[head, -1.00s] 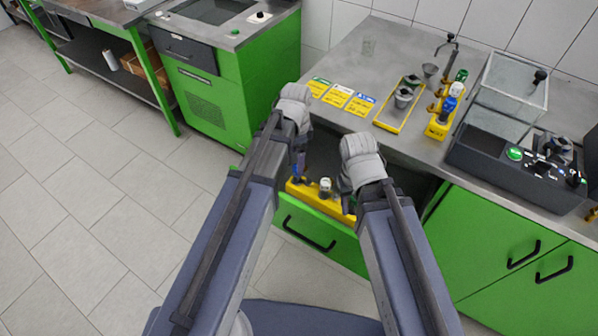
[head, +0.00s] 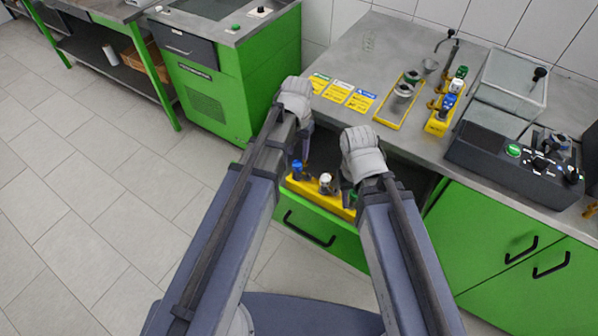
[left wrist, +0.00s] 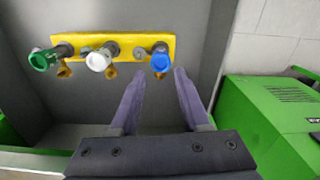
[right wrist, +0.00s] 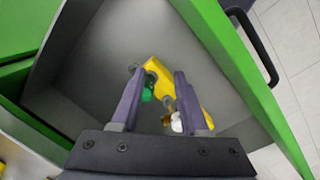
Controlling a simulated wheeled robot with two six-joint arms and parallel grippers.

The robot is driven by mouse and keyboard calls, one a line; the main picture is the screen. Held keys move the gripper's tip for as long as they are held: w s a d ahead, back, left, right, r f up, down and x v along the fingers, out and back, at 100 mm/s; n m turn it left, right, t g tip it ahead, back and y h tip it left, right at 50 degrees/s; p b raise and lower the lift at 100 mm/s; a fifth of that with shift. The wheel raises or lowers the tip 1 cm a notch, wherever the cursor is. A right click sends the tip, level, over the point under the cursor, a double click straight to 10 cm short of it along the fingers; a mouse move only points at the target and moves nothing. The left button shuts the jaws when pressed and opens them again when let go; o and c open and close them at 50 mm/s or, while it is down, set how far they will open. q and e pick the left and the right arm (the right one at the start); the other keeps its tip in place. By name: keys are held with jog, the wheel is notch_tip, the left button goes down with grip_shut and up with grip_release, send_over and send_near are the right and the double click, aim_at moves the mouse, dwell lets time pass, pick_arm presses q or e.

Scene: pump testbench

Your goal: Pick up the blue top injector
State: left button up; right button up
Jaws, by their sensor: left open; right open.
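The blue-topped injector (head: 297,168) stands at the left end of a yellow rack (head: 308,188) in the open drawer. It also shows in the left wrist view (left wrist: 160,58), upper middle. My left gripper (left wrist: 159,80) is open and empty, its fingertips pointing at the blue top from either side in the picture; I cannot tell the exact gap. My right gripper (right wrist: 159,76) is open over the other end of the rack. A green-topped injector (right wrist: 147,93) shows between its fingers.
A white-topped injector (head: 326,181) stands in the middle of the rack. The green drawer front (head: 318,228) and the counter (head: 420,165) border the drawer. A second yellow holder (head: 437,124) with coloured tops stands on the counter. The drawer floor around the rack is bare.

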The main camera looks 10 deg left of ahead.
aim_at(297, 165)
pick_arm(q)
jog(key=shift+n, duration=0.9)
notch_tip(297, 165, down, 8)
jog(key=b, duration=0.8)
jog(key=shift+s, duration=0.1)
jog(key=shift+r, duration=0.1)
grip_shut()
